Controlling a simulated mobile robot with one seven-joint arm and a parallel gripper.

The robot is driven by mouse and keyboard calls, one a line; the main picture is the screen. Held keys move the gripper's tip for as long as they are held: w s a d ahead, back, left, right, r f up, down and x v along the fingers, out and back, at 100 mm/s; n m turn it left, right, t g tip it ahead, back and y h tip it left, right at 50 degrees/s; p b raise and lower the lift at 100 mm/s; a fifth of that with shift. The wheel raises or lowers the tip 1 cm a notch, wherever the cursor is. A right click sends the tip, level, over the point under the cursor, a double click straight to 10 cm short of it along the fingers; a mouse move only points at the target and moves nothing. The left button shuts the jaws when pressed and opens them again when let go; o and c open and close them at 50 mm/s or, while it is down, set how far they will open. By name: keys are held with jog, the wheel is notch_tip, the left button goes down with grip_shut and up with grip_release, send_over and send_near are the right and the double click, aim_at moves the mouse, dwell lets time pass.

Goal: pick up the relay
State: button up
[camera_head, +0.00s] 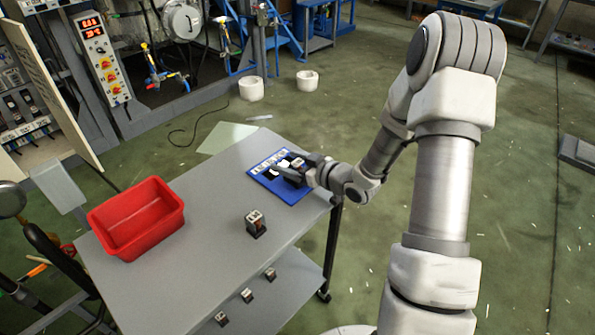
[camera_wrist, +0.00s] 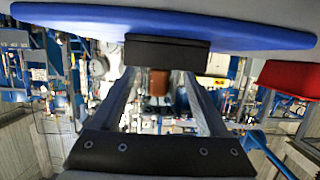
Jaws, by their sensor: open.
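A small dark block with a pale top, which looks like a relay (camera_head: 256,224), stands upright on the grey table, in front of the blue mat. The blue mat (camera_head: 291,198) lies at the table's far right corner with several small white pieces on it. My gripper (camera_head: 284,173) is low over this mat, open, away from the standing relay. Whether it touches the mat or a piece on it, I cannot tell. In the wrist view the blue mat (camera_wrist: 90,17) spans the top, and a dark block (camera_wrist: 167,51) shows near the finger ends; what it is stays unclear.
A red bin (camera_head: 137,218) stands on the table's left; it also shows in the wrist view (camera_wrist: 292,77). Several similar small blocks (camera_head: 247,295) sit on the lower shelf. The table top (camera_head: 205,190) between bin and mat is clear. An open panel door (camera_head: 52,90) stands at left.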

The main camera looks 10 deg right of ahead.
grip_shut()
dwell(0.4)
